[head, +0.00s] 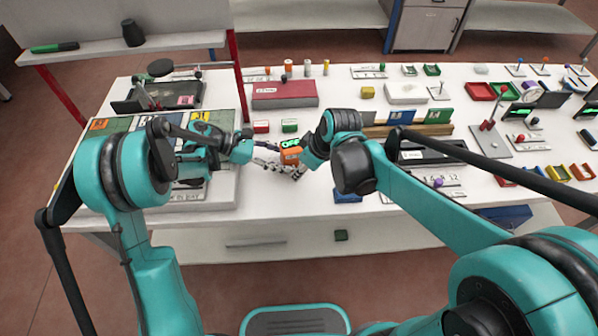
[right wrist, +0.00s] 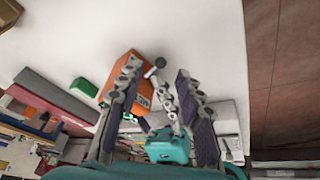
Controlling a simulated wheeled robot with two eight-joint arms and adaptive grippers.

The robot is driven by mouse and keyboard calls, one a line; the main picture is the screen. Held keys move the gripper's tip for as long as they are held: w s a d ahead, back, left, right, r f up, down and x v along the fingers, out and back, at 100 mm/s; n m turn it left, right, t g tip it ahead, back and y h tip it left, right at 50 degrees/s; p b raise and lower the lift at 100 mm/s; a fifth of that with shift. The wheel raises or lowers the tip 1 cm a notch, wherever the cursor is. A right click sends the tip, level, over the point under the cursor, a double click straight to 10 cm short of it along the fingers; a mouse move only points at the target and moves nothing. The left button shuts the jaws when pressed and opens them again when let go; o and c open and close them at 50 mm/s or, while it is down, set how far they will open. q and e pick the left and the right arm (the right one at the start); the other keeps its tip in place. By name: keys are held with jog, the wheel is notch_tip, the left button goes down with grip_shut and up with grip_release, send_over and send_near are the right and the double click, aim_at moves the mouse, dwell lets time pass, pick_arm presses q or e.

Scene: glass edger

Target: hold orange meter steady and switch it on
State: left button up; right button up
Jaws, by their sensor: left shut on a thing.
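The orange meter (head: 291,157) is at the middle front of the white table, with a lit green display (head: 289,143) on top. My left gripper (head: 278,156) reaches it from the left and is shut on it. My right gripper (head: 303,160) is close on its right side, and its fingers are mostly hidden there by its own wrist. In the right wrist view, my right gripper (right wrist: 158,95) has its two fingers spread apart. The orange meter (right wrist: 127,66) is beyond the left finger, which covers part of it. I cannot tell whether that finger touches it. The meter's switch cannot be made out.
A dark red box (head: 285,94) lies farther back. Trays and small parts crowd the table's right side.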

jog(key=shift+x, duration=1.95)
grip_shut()
